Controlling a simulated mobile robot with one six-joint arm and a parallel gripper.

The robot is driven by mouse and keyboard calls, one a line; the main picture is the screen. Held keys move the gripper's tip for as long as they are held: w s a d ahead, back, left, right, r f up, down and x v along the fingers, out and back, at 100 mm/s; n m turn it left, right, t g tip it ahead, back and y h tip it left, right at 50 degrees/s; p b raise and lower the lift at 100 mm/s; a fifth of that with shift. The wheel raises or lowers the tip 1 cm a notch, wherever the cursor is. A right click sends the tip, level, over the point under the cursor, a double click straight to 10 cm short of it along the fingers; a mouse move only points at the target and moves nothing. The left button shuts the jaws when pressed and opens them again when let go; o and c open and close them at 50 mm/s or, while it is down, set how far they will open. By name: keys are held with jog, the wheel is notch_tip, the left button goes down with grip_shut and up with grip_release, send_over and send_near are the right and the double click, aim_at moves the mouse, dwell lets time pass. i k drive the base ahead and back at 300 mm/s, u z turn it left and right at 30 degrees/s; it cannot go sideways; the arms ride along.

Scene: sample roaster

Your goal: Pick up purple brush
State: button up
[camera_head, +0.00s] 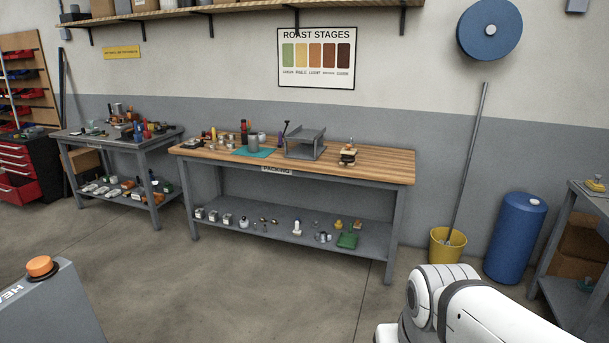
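A small, thin, dark purple item (285,129) stands upright on the wooden packing table (385,164), close to the left side of a grey metal stand. It may be the purple brush, but it is too small to tell for sure, and its lower part is hard to make out. White links of my arm show at the bottom right, well in front of the table. My gripper is out of view.
A grey stand (305,148), a teal mat (242,153) and several small items share the tabletop. A lower shelf (270,236) holds more items. A yellow bucket (447,250) and blue drum (514,240) stand right. The floor before the table is open.

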aim_at(280, 143)
jog(key=u, duration=0.2)
jog(key=i, duration=2.65)
jog(key=u, duration=0.2)
jog(key=k, duration=0.6)
jog(key=u, duration=0.6)
jog(key=i, duration=2.6)
jog(key=z, duration=0.7)
jog(key=k, duration=0.7)
jog(key=z, duration=0.1)
